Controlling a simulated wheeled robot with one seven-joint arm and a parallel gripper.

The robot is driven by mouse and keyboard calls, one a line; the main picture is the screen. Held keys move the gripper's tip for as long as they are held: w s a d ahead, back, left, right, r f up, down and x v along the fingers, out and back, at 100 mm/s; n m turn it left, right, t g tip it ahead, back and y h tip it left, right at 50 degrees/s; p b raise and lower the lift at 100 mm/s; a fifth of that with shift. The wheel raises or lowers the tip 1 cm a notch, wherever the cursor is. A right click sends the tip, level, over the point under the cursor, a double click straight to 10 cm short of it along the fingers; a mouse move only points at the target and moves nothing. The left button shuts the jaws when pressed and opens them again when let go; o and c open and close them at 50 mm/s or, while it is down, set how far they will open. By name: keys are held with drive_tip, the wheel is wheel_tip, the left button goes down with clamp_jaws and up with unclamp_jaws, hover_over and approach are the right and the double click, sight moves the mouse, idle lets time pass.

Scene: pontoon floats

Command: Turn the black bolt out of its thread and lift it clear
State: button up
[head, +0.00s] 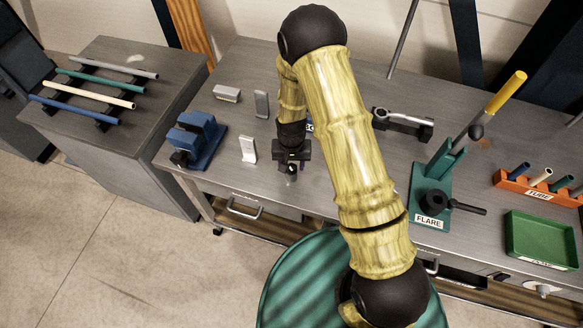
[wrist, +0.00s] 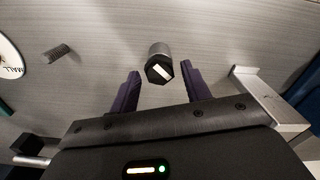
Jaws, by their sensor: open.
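The black bolt (wrist: 160,72) shows in the wrist view as a dark hex head with a white stripe. It sits on the end of a short grey metal cylinder (wrist: 158,48). My gripper (wrist: 160,80) is open. Its two purple fingers stand on either side of the bolt head in the picture, with a visible gap on each side and no contact. I cannot tell how far down the fingers reach. In the head view my gripper (head: 291,165) points down near the bench's front edge, and the bolt is largely hidden there.
A blue vise (head: 200,135) and a pale upright bracket (head: 248,149) stand left of my gripper. Grey blocks (head: 262,103) lie behind. A green FLARE press (head: 431,200), an orange tube rack (head: 535,188) and a green tray (head: 541,238) stand right. Bench around the bolt is mostly clear.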

sight(291, 167)
drive_tip(key=shift+r+p, duration=1.7)
drive_tip(key=shift+r, duration=1.25)
wheel_tip(291, 167, up, 17)
drive_tip(key=b, duration=0.5)
drive_tip(key=shift+r, duration=0.15)
drive_tip(key=s+d+f+t+b, duration=0.2)
drive_tip(key=s+d+b, duration=0.1)
drive_tip(key=s+d, duration=0.9)
drive_tip(key=shift+s+d+n+t, duration=0.25)
drive_tip(key=shift+d+n+t, duration=0.05)
drive_tip(key=shift+d, duration=0.5)
